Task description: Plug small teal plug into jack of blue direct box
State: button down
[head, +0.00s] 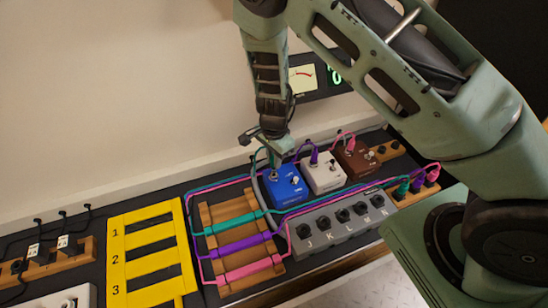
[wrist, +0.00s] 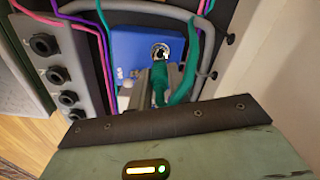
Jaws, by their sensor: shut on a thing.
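The blue direct box (head: 287,188) stands on the dark bench, left of a white box and a brown box. Its round silver jack (wrist: 159,53) faces up in the wrist view, with the blue box (wrist: 127,44) around it. My gripper (head: 272,155) is low over the left rear part of the blue box. It is shut on the small teal plug (wrist: 174,82), whose teal cable curves up and right in the wrist view. The plug is close to the jack; the gripper hides its tip, so I cannot tell whether it is touching or inside.
The white box (head: 323,173) and brown box (head: 355,158) carry purple and pink plugs. A grey panel of lettered jacks (head: 341,225) lies in front. A wooden cable rack (head: 240,240) and yellow numbered frame (head: 150,252) are to the left. The wall is close behind.

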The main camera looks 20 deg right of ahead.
jog(key=shift+f+b, duration=0.95)
jog(key=shift+f, duration=0.65)
jog(key=c, duration=1.2)
grip_release()
jog(key=shift+c, duration=0.2)
notch_tip(320, 180, up, 17)
jog(key=p, duration=0.9)
jog(key=shift+r, duration=0.2)
